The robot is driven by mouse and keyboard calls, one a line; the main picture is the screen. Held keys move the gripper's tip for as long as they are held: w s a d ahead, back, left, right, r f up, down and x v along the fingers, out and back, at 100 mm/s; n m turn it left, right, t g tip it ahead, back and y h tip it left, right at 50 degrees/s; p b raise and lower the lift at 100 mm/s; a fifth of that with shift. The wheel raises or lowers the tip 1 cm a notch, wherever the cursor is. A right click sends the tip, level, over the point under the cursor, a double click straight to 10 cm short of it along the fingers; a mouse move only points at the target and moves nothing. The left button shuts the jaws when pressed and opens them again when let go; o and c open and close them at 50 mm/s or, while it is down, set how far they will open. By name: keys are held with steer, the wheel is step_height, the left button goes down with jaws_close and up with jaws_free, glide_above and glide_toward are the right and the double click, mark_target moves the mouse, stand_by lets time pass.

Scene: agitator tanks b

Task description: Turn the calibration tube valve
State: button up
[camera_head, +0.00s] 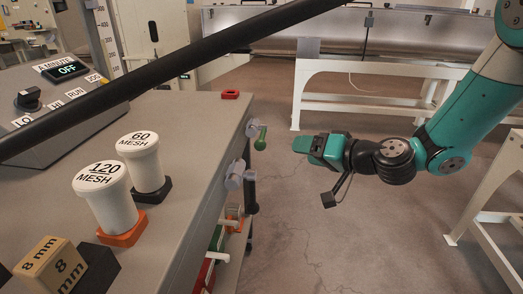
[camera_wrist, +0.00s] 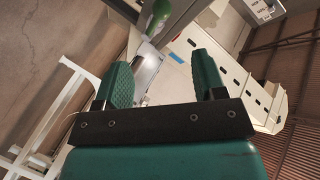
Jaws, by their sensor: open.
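A valve with a green handle (camera_head: 260,138) and a pale grey round body (camera_head: 252,127) sits on the side of the grey bench. A second one with a dark hanging handle (camera_head: 251,190) and a grey body (camera_head: 234,175) sits nearer along the same side. I cannot tell which belongs to the calibration tube. My gripper (camera_head: 302,146) is to the right of the green handle, apart from it and pointing at the bench. In the wrist view its two green fingers (camera_wrist: 163,78) are spread and empty.
The grey bench (camera_head: 185,118) carries two white mesh cups, one labelled 120 (camera_head: 105,195) and one 60 (camera_head: 142,160), and a control box (camera_head: 45,95). A dark bar (camera_head: 190,60) crosses the head view. White frames (camera_head: 375,118) stand behind my arm. Floor between is clear.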

mark_target(265, 146)
steer(key=x, duration=1.5)
steer(key=shift+s+r, duration=0.1)
jaws_close()
